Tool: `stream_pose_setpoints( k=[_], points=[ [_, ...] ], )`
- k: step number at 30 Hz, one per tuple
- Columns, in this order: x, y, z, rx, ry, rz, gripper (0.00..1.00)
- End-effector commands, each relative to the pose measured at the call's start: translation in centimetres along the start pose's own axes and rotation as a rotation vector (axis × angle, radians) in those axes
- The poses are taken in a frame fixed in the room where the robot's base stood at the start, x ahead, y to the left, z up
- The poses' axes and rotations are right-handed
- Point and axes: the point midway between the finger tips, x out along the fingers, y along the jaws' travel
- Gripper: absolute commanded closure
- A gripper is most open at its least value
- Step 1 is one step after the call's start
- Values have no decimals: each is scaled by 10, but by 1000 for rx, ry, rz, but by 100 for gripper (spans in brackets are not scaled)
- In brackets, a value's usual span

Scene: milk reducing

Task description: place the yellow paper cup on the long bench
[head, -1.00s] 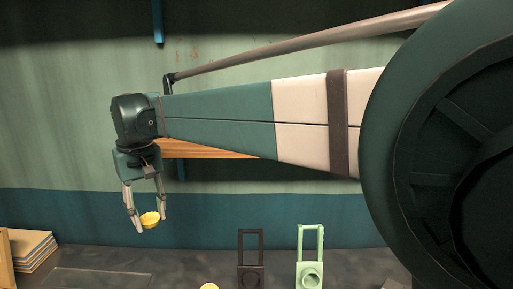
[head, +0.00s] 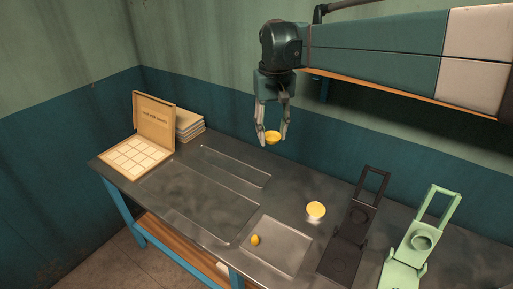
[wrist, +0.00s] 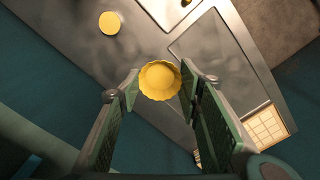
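A small yellow paper cup (head: 272,137) with a fluted rim is held between the fingertips of my gripper (head: 273,134), in the air above the back part of the long bench. In the wrist view, the cup (wrist: 160,80) sits between the two fingertips (wrist: 159,84), its open top facing the camera. The long bench (head: 285,190) has a dark grey metal top and blue legs. The cup is apart from the bench top; its exact height cannot be told.
A round yellow item (head: 316,210) and a tray (head: 285,240) with a small yellow object (head: 255,239) are on the bench. A black press (head: 350,240) and a green press (head: 408,255) stand right. An open box (head: 155,118) and stacked boards (head: 188,127) stand left. The middle left is clear.

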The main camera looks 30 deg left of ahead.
Motion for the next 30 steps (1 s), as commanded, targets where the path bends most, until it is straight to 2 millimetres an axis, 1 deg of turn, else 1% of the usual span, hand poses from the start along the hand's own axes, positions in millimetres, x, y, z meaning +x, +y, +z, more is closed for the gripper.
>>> stream_pose_setpoints(
  k=[1, 6, 15, 24, 27, 30],
  points=[
    [10, -10, -7, -19, 0, 0, 68],
    [50, -45, -24, -90, 0, 1, 68],
    [123, -110, -46, -215, 1, 2, 68],
    [196, -174, -53, -335, 1, 3, 68],
    [215, -191, -52, -368, 2, 3, 68],
    [229, -203, -52, -392, 2, 3, 68]
  ],
)
